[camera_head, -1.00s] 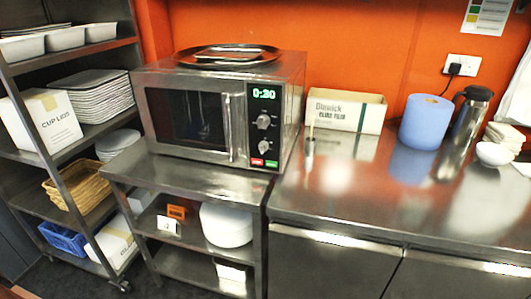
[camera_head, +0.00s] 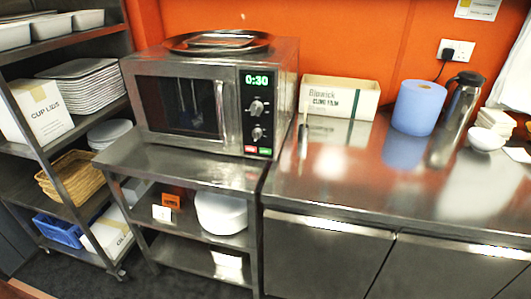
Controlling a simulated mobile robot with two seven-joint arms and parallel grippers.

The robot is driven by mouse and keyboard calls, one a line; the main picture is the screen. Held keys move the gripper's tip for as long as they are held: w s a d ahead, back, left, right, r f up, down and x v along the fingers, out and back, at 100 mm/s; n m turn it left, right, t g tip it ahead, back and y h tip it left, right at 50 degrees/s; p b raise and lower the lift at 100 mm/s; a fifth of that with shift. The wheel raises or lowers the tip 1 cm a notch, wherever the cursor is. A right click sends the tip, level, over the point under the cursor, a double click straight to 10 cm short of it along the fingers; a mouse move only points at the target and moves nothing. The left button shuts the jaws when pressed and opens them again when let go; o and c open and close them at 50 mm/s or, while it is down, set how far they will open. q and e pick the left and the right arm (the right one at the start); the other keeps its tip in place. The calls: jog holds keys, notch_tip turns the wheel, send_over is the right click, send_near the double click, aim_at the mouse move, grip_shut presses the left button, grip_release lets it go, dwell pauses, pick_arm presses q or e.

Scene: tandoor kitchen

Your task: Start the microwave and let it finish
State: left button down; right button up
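The microwave (camera_head: 213,97) is a steel box with a dark glass door, standing on a steel table left of the counter. Its door is shut, with an upright handle (camera_head: 221,113) at the door's right edge. The green display (camera_head: 257,80) reads 0:30. Below it are two round knobs (camera_head: 256,107), a red button (camera_head: 250,149) and a green button (camera_head: 265,151). A dark round tray (camera_head: 215,42) with a smaller metal dish lies on top. Neither of my grippers is in view.
A steel table (camera_head: 180,172) with lower shelves carries the microwave. A steel counter (camera_head: 350,180) to the right is largely clear in front. A cling film box (camera_head: 340,97), blue roll (camera_head: 418,107) and steel flask (camera_head: 459,103) stand at its back. A shelf rack (camera_head: 55,148) is left.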

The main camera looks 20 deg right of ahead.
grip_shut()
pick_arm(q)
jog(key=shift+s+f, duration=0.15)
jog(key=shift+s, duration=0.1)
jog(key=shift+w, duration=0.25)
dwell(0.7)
